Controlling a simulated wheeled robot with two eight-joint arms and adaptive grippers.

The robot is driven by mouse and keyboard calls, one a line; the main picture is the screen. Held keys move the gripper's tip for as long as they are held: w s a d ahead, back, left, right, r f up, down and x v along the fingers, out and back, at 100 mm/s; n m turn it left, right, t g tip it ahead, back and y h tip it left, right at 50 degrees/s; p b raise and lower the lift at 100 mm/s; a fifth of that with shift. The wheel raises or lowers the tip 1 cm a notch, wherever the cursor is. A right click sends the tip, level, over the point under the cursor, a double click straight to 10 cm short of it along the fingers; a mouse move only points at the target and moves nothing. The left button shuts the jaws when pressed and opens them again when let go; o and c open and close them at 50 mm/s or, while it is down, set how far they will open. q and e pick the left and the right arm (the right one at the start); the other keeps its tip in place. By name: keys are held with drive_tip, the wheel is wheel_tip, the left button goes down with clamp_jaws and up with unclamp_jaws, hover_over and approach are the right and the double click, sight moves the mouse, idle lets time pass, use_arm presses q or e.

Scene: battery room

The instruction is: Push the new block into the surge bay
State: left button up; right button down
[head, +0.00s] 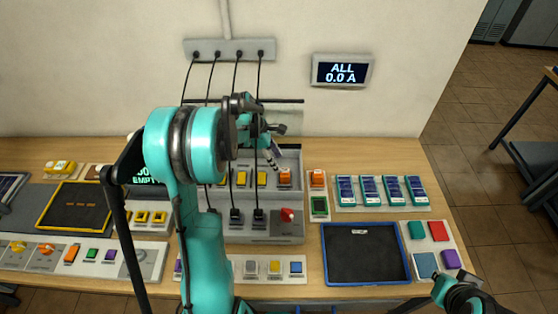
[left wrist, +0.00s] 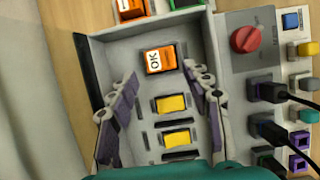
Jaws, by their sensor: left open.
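An orange block with a white OK label (left wrist: 160,60) sits at the right-hand end of a row in the grey housing; it also shows in the head view (head: 285,177). Two yellow blocks (left wrist: 170,103) (left wrist: 175,138) lie in the same row. I cannot tell how deep the orange block sits. My left gripper (head: 273,145) is over the housing's back part, fingers apart with nothing between them, the orange block just beyond the tips in the left wrist view. A second orange block (head: 317,178) rests on a small stand to the right. My right gripper (head: 464,294) is at the lower right corner.
Black cables (head: 259,80) hang from a wall strip down to plugs (head: 258,214) in the housing's front. A red knob (head: 287,215) is beside them. My left arm hides the middle left.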

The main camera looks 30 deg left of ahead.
use_arm(q)
drive_tip(key=shift+p+v, duration=0.75)
drive_tip(key=shift+v, duration=0.85)
